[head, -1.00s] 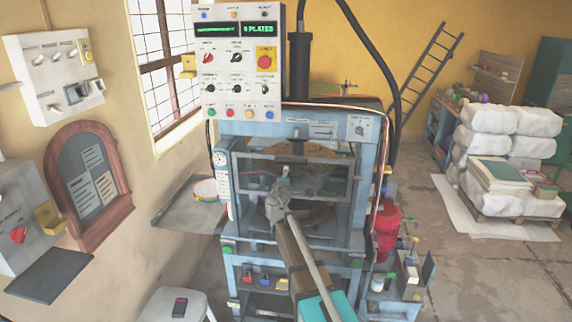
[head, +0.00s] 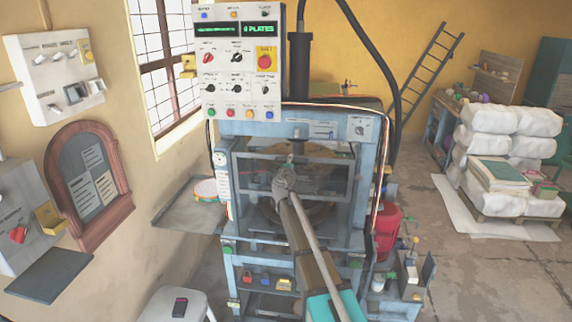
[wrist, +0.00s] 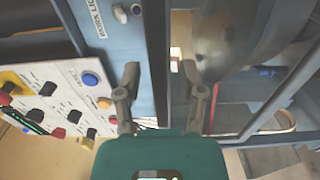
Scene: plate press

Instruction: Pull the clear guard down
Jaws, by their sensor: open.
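The clear guard (head: 330,158) is a see-through panel in a dark grey frame across the front of the blue press. It stands raised over the press opening. My gripper (head: 289,166) is in front of the guard's upper part, near its top bar. In the wrist view my gripper (wrist: 160,72) has its two fingers spread apart. A dark bar (wrist: 153,45), which looks like part of the guard frame, runs between the fingertips. I cannot tell whether either finger touches it. My gripper and arm hide the middle of the guard.
A control box (head: 238,70) with knobs and a red stop button sits above the press's left side; it is close on the left in the wrist view (wrist: 60,100). A stool (head: 172,305) is at front left.

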